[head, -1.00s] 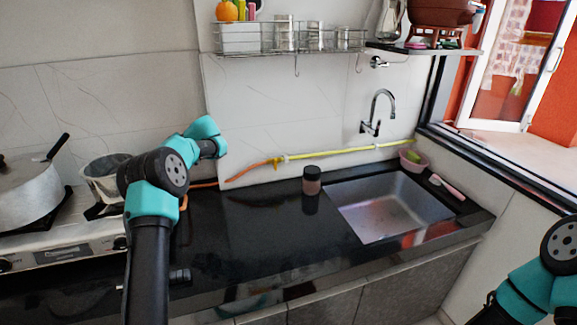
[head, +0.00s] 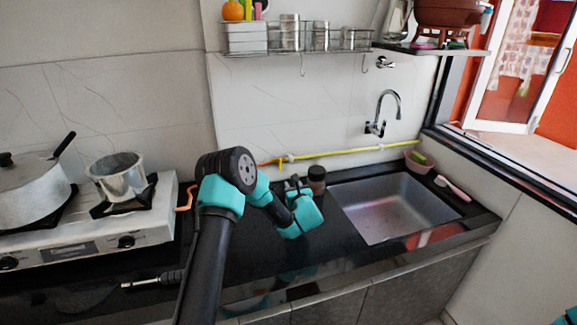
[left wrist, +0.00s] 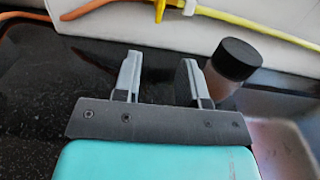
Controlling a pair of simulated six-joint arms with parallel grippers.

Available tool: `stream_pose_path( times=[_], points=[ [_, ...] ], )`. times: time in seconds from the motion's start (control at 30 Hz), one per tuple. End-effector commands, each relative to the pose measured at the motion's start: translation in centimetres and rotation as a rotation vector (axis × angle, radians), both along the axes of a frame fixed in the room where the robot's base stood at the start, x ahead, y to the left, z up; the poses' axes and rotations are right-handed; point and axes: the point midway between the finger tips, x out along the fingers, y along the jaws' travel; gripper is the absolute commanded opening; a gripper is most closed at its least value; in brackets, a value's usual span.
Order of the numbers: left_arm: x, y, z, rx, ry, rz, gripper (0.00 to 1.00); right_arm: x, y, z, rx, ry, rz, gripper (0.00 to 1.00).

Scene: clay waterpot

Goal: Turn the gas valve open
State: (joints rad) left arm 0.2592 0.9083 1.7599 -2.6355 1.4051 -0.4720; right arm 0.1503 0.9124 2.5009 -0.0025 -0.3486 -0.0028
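The yellow gas valve (left wrist: 160,8) shows at the top edge of the left wrist view, between an orange hose and the yellow pipe, and is cut off there. In the head view the valve (head: 280,160) sits on the wall behind my left arm. My left gripper (left wrist: 160,75) is open, with two grey fingers apart and nothing between them. It points toward the wall, short of the valve. In the head view the left gripper (head: 294,184) is over the black counter, beside the dark-lidded jar. My right gripper is not in view.
The dark-lidded jar (left wrist: 234,62) stands just right of my left fingers; it also shows in the head view (head: 317,179). The sink (head: 395,208) is to the right. A stove (head: 95,240) with a steel pot (head: 118,177) is at left. A rack (head: 300,45) hangs above.

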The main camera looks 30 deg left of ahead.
Motion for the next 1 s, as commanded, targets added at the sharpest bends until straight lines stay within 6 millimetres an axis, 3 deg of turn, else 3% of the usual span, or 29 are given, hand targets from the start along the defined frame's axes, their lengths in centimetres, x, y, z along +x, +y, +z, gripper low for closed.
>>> stream_pose_path(
  times=[0.47, 1.0],
  points=[
    [0.4, 0.2, 0.0, 0.006, 0.004, -0.005, 0.38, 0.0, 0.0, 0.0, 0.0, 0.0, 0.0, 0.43],
    [5.6, 5.7, 0.0, 0.006, 0.002, -0.004, 0.38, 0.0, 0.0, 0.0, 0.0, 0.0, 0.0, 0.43]
  ],
)
